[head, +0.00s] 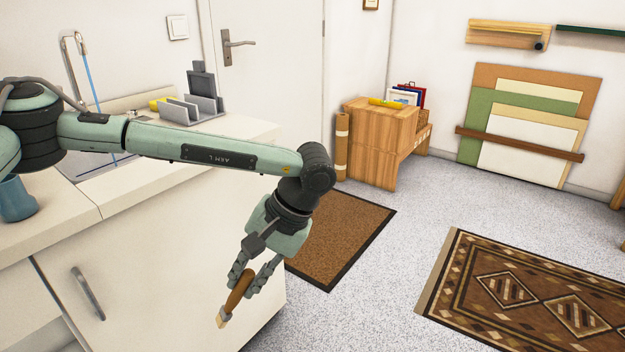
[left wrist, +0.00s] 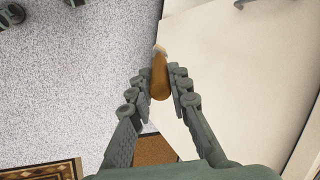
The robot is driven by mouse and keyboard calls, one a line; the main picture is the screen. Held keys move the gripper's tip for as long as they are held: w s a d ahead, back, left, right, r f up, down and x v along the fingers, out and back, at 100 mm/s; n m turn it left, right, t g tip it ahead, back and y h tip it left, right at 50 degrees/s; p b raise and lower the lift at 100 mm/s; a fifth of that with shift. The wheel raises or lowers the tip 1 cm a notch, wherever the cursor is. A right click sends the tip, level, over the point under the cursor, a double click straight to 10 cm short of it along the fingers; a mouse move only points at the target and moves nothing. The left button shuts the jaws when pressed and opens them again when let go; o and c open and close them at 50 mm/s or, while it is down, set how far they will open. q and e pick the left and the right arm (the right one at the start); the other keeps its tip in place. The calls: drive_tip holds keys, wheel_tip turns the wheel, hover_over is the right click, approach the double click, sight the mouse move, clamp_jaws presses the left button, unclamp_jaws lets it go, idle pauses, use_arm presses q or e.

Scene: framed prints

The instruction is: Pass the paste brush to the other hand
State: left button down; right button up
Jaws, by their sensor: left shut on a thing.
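The paste brush (head: 236,292) has a brown wooden handle and a pale tip. In the head view it hangs tilted, tip down, in front of the white cabinet and above the floor. My left gripper (head: 253,285) is shut on its handle. In the left wrist view the brush (left wrist: 159,77) sits between the two fingers of my left gripper (left wrist: 161,84), with its pale end pointing away from the palm. My right gripper does not show in the head view.
A white counter (head: 185,152) with a sink, a blue cup (head: 15,199) and a grey rack (head: 192,108) is at the left. A brown doormat (head: 335,235), a patterned rug (head: 530,295) and a wooden cabinet (head: 375,145) stand beyond. The speckled floor between the mats is clear.

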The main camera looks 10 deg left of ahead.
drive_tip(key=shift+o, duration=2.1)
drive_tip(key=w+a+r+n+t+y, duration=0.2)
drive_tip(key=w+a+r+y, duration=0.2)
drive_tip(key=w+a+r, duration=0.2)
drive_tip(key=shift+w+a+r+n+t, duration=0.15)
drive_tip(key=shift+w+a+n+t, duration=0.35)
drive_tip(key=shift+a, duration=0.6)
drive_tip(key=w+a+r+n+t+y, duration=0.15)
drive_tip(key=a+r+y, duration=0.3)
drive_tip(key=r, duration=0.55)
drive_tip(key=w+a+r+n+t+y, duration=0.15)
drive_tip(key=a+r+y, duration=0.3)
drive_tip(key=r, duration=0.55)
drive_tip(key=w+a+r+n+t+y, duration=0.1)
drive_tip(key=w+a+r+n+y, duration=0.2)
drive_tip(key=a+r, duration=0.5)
use_arm(q)
drive_tip(key=d+r+m+t, duration=0.3)
drive_tip(key=d+r+m, duration=0.3)
drive_tip(key=d+r, duration=0.4)
drive_tip(key=d, duration=0.4)
drive_tip(key=shift+d+r+m, duration=0.15)
drive_tip(key=shift+d+m, duration=0.15)
drive_tip(key=shift+d, duration=0.1)
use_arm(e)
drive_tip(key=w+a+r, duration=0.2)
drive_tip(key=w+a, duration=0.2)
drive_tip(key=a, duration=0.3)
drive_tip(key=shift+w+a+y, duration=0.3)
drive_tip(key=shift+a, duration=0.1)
